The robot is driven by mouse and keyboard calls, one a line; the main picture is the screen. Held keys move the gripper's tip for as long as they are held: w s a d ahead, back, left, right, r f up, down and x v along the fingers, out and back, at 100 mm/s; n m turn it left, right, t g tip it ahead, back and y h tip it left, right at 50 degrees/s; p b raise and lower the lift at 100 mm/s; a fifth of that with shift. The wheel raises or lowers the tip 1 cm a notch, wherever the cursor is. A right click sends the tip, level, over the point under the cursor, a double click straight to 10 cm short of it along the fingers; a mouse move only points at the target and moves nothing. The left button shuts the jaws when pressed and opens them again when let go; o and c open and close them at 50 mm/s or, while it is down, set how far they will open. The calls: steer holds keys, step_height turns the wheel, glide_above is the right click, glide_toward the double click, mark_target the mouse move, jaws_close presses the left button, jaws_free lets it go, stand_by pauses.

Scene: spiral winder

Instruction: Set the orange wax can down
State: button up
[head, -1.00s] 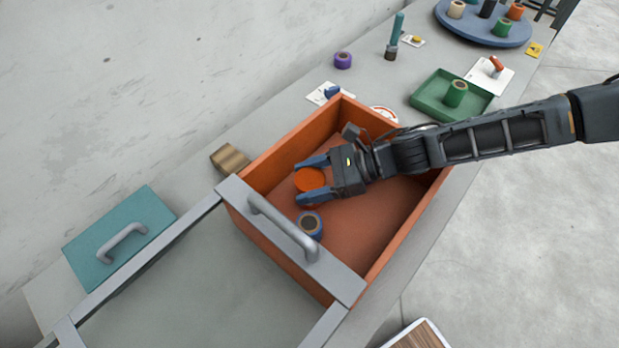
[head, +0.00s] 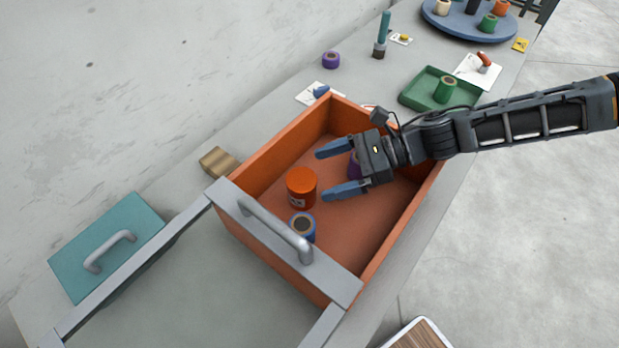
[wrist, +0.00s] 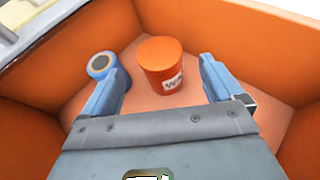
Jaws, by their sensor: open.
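The orange wax can (head: 301,187) stands upright on the floor of the orange drawer (head: 262,161). It also shows in the wrist view (wrist: 161,64), with part of a label on its side, beyond and between my fingertips. My gripper (head: 334,171) is open and empty inside the drawer, to the right of the can and apart from it in the head view. It also shows in the wrist view (wrist: 152,78), its two blue fingers spread wide.
A blue spool (head: 302,226) stands in the drawer near the can, by the grey-handled front. A purple item (head: 355,164) is partly hidden behind my gripper. A teal lid (head: 108,246) lies at left, a wooden block (head: 219,162) beside the drawer, and a green tray (head: 422,90) behind it.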

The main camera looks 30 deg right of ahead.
steer(key=shift+b+v, duration=0.35)
steer(key=shift+v, duration=2.3)
steer(key=shift+r, duration=0.1)
